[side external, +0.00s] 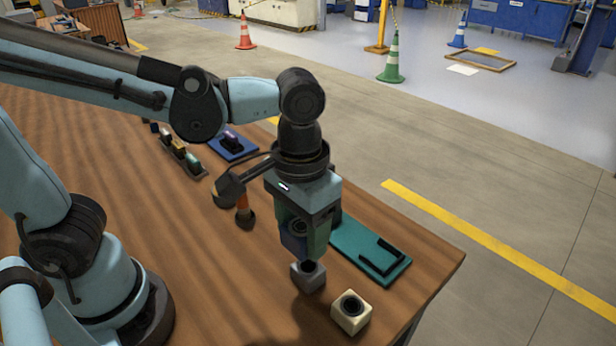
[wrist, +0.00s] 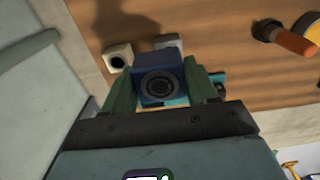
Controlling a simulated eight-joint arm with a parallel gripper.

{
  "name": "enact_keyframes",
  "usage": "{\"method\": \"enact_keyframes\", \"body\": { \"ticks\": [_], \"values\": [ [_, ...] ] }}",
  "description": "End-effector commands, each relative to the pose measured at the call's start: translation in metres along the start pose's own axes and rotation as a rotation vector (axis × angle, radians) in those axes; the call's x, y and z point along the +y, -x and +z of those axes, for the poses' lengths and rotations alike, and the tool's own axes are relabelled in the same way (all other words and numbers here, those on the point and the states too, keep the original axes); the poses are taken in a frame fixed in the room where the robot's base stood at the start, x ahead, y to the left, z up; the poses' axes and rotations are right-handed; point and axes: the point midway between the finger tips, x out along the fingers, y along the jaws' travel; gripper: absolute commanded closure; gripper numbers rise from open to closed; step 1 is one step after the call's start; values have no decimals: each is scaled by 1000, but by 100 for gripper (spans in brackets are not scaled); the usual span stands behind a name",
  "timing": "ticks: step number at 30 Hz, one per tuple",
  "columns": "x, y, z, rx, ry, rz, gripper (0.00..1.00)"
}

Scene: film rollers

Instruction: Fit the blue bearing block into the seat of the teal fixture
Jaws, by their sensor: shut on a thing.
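My gripper (side external: 306,236) is shut on the blue bearing block (side external: 292,245), with its green fingers on either side of it. In the wrist view the blue block (wrist: 145,93) sits between the fingers, its round dark bore facing the camera. The block looks held above the table; its exact height is unclear. The teal fixture (side external: 352,248) lies on the table, to the right of and behind my gripper, with a black angled bracket on top. My gripper hides its left part.
A grey block (side external: 308,279) stands just below my gripper, and a cream block (side external: 351,317) stands to its right, near the table edge. An orange-handled tool (side external: 243,212) is left of the gripper. A blue plate (side external: 243,152) and a row of small blocks (side external: 179,152) are farther back.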

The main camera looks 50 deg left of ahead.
Motion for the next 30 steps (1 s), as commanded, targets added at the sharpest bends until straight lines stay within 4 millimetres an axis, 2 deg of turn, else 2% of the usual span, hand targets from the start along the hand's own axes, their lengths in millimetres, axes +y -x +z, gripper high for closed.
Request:
{"method": "enact_keyframes", "body": {
  "ticks": [1,8,16,22,30],
  "values": [
    [5,2,-14,0,1,0,91],
    [24,3,-66,0,1,0,91],
    [40,-10,-121,0,1,-1,91],
    [46,-19,-143,0,0,-1,91],
    [48,-26,-150,0,-1,-1,91]
  ]
}}
